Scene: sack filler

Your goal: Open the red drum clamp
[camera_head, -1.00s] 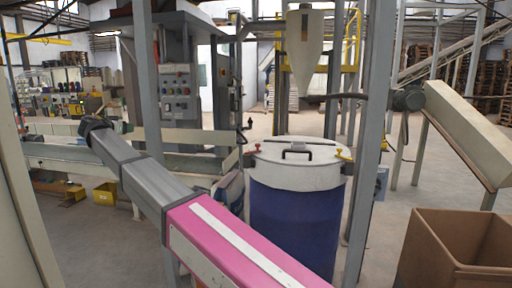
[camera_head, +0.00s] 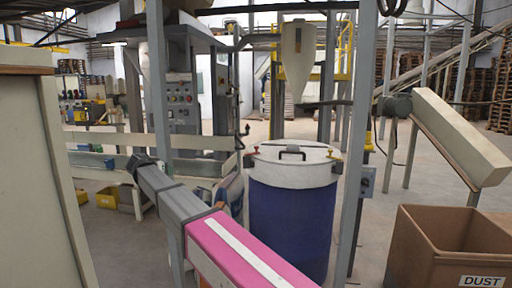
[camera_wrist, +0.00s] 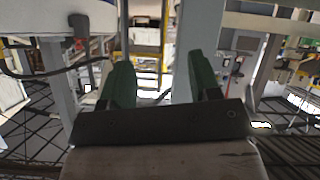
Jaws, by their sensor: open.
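A blue drum (camera_head: 290,228) with a white lid (camera_head: 295,165) stands upright on the floor, right of centre in the head view. The lid has a black handle (camera_head: 292,152). A small red clamp handle (camera_head: 256,147) sits at the lid's left rim; its latch is too small to tell open or shut. Another small clamp (camera_head: 333,154) sits at the right rim. My gripper (camera_wrist: 160,74) shows two green fingers, apart, with nothing between them. In the head view my arm reaches left of the drum, and the fingers cannot be made out there.
A grey post (camera_head: 354,140) stands close to the drum's right, another (camera_head: 158,100) to its left. A brown box marked DUST (camera_head: 447,245) stands at lower right. A pale cabinet (camera_head: 35,180) fills the left edge. A conveyor (camera_head: 205,168) runs behind my arm.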

